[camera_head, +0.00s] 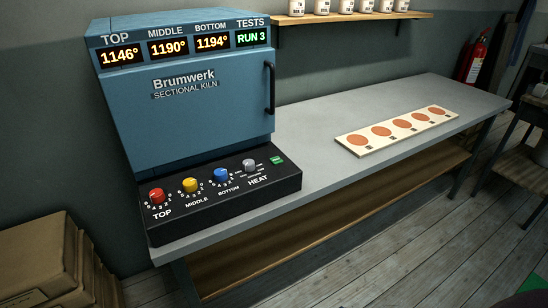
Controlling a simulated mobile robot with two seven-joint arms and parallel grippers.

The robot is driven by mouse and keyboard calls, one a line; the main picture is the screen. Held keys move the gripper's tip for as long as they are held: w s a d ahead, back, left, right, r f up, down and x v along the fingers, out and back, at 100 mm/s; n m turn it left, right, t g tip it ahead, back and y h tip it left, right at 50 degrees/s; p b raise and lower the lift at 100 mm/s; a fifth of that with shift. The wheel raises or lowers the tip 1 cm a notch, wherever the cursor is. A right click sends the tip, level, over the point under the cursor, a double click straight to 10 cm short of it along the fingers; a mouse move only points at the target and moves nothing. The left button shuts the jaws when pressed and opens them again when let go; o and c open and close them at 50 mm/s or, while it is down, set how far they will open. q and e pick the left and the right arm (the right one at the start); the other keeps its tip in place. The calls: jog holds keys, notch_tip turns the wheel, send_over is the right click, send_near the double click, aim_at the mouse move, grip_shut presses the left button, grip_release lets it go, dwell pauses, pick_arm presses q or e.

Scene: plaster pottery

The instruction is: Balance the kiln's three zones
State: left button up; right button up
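The blue Brumwerk sectional kiln (190,105) stands at the left end of the bench with its door shut. Its displays read top (120,56) 1146°, middle (168,49) 1190°, bottom (212,43) 1194°, and tests (250,38) RUN 3. The black control panel (225,213) in front has a red top knob (156,196), a yellow middle knob (190,185), a blue bottom knob (221,174), a grey heat control (249,165) and a green button (277,160). The knob settings are too small to read. Neither gripper is in view.
A cream board (398,132) with several orange discs lies on the grey bench (330,185). Several white jars (321,7) stand on a wall shelf (350,23). A fire extinguisher (474,60) hangs at the right. Cardboard boxes (45,262) sit at lower left.

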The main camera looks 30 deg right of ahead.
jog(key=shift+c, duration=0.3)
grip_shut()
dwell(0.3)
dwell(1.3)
